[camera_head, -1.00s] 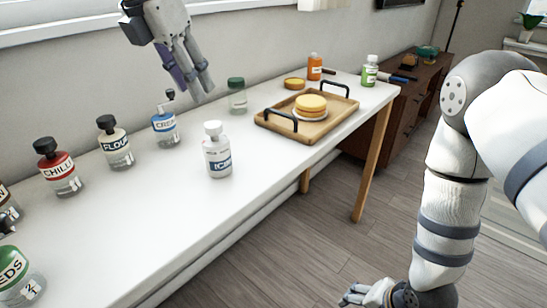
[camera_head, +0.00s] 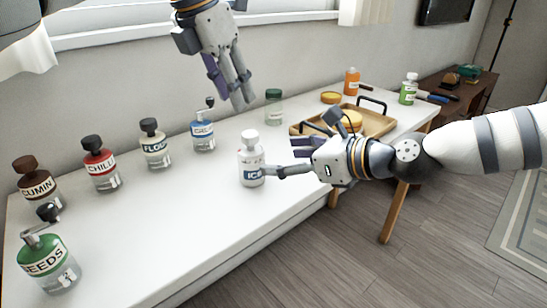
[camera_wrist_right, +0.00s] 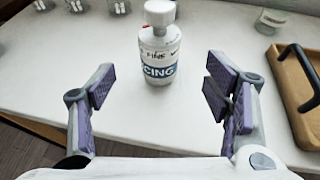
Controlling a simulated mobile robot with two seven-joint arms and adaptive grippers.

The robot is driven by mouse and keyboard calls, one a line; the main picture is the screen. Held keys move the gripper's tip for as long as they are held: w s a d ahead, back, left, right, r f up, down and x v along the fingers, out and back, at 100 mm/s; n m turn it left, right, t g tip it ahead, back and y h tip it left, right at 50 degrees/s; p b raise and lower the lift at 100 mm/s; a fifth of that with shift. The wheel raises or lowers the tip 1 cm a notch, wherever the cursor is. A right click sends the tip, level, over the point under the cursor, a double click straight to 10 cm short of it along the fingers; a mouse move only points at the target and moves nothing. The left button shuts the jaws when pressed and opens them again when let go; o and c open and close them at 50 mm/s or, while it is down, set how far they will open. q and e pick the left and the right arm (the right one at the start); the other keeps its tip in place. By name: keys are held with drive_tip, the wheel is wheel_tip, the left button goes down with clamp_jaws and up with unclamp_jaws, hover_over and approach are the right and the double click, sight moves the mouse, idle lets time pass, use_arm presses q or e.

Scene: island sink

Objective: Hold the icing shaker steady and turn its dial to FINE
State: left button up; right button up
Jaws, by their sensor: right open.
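The icing shaker (camera_head: 251,160) stands upright on the white table, with a white cap and a blue label. In the right wrist view, the shaker (camera_wrist_right: 160,62) shows "FINE" with a mark above the "CING" lettering. My right gripper (camera_head: 282,161) is open at table level, just right of the shaker. In its wrist view the shaker stands ahead, between the spread fingers, with none visibly touching it. My left gripper (camera_head: 241,101) hangs above and behind the shaker, fingers down, apart from it; its finger gap is unclear.
Bottles line the table's left and back: seeds (camera_head: 48,262), cumin (camera_head: 38,188), chili (camera_head: 102,169), flour (camera_head: 155,150) and a blue-labelled one (camera_head: 203,136). A green-capped jar (camera_head: 273,106) stands behind. A wooden tray (camera_head: 378,124) lies right, partly behind my right gripper.

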sight(261, 159)
drive_tip(key=x, duration=1)
drive_tip(key=c, duration=1.3)
drive_tip(key=shift+o, duration=1.4)
drive_tip(key=shift+d, duration=0.1)
drive_tip(key=c, duration=0.3)
